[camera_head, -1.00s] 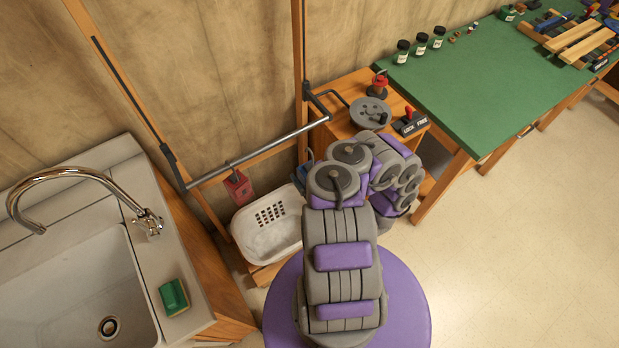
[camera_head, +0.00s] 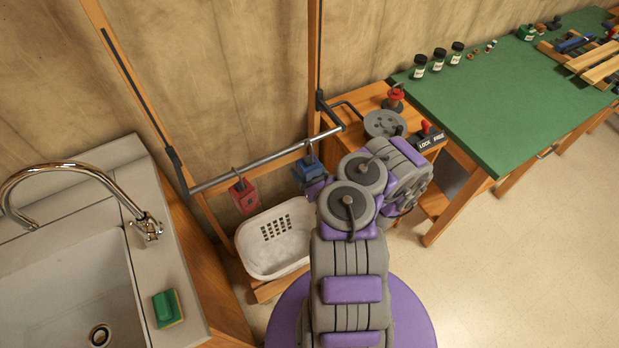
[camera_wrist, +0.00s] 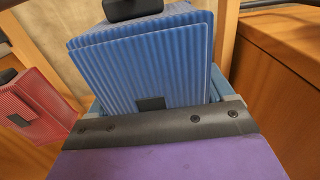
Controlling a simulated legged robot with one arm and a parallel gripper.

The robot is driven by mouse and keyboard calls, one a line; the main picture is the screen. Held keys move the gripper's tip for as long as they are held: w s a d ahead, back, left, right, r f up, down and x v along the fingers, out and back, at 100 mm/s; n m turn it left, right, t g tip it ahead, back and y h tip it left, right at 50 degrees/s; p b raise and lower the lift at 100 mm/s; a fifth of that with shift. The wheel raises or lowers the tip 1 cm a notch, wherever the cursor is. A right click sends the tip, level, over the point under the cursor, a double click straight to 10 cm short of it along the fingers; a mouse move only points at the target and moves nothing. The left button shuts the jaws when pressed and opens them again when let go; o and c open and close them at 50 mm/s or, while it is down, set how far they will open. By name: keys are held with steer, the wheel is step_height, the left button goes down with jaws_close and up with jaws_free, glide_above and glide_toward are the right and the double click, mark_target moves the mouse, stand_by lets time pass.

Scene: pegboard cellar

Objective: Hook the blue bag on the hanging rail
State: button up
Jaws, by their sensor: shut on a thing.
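The hanging rail (camera_head: 265,159) is a grey metal bar between two wooden posts. The blue bag (camera_head: 306,168) is upright just below the rail, to the right of the red bag, and its dark hook overlaps the rail in the picture. I cannot tell whether the hook is over the bar. My gripper (camera_head: 314,184) is at the bag's lower side, partly hidden by my arm. In the wrist view the ribbed blue bag (camera_wrist: 150,62) fills the middle, its lower end in my gripper (camera_wrist: 155,108), which is shut on it. The bag's hook is out of that view.
A red bag (camera_head: 244,197) hangs from the rail to the left. A white basket (camera_head: 262,262) stands below. A wooden cabinet with a lock lever (camera_head: 430,135) and a green-topped bench (camera_head: 500,95) are right; a sink (camera_head: 75,285) with a tap is left.

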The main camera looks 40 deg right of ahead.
steer(key=w+d+f+b, duration=0.1)
steer(key=w+f+b, duration=0.3)
steer(key=b, duration=0.3)
steer(key=shift+w, duration=0.35)
stand_by(0.4)
steer(key=shift+d, duration=0.1)
steer(key=o, duration=1.1)
steer(key=shift+c, duration=0.2)
steer(key=p+v, duration=0.7)
steer(key=v, duration=1)
steer(key=shift+s, duration=0.15)
